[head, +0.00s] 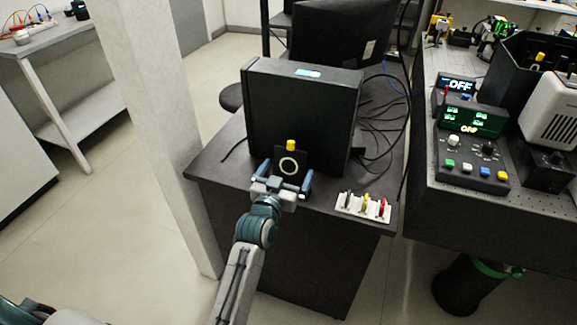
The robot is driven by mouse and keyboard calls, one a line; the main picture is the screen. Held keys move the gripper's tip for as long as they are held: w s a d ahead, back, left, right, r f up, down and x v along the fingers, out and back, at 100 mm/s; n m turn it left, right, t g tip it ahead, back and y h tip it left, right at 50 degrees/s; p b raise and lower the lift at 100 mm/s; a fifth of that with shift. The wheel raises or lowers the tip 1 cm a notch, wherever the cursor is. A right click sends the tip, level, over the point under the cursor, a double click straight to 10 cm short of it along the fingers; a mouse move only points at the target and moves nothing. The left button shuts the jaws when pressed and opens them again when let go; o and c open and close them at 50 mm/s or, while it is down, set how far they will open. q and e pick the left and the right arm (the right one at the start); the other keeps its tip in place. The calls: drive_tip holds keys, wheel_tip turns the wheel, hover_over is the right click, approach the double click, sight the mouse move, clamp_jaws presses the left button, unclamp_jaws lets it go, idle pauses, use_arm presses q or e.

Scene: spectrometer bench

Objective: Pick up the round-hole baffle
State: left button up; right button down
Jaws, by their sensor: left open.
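The round-hole baffle (291,165) is a small black plate with a white ring on its face and a yellow knob on top. It stands upright on the dark desk, in front of a black computer case. My left gripper (285,177) is open, with one blue-grey finger to each side of the baffle's lower part. I cannot tell whether the fingers touch it, and its bottom edge is hidden behind the gripper. My right gripper is not in view.
The black computer case (303,110) stands close behind the baffle. A white holder (362,206) with several small coloured-top pieces sits to the right near the desk's front edge. Cables lie behind it. A control box (472,150) stands on the bench at right. A white pillar (165,120) rises at left.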

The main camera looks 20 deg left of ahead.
sight(288, 169)
use_arm(q)
drive_tip(key=w, duration=0.3)
drive_tip(key=shift+w+d, duration=0.1)
drive_tip(key=shift+w, duration=0.2)
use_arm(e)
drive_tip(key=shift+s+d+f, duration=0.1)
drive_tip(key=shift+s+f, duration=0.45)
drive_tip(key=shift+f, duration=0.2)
use_arm(q)
drive_tip(key=shift+c, duration=0.2)
drive_tip(key=c, duration=1)
drive_tip(key=shift+r, duration=0.1)
